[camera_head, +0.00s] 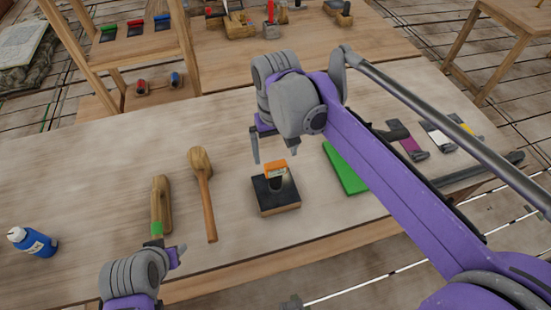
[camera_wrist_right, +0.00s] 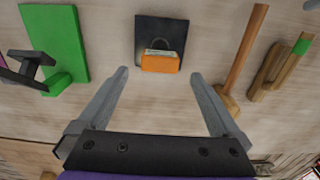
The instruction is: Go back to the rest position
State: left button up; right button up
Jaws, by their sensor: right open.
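My right gripper (camera_head: 272,150) is open and empty above the worktable, just behind an orange piece (camera_head: 275,170) in the head view. The orange piece stands on a black-topped wooden block (camera_head: 279,204). In the right wrist view, the two fingers of my right gripper (camera_wrist_right: 158,76) are spread wide. The orange piece (camera_wrist_right: 161,62) and its black base (camera_wrist_right: 147,28) lie beyond the fingertips, apart from them. My left gripper (camera_head: 165,255) is low at the table's front edge, near a wooden tool with a green band (camera_head: 161,208); its jaws are not clear.
A wooden mallet (camera_head: 204,185) lies left of the block. A green board (camera_head: 345,168) and several coloured tools (camera_head: 411,146) lie on the right, partly behind my right arm. A shelf (camera_head: 140,50) stands behind.

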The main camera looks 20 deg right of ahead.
jog(key=shift+r, duration=0.4)
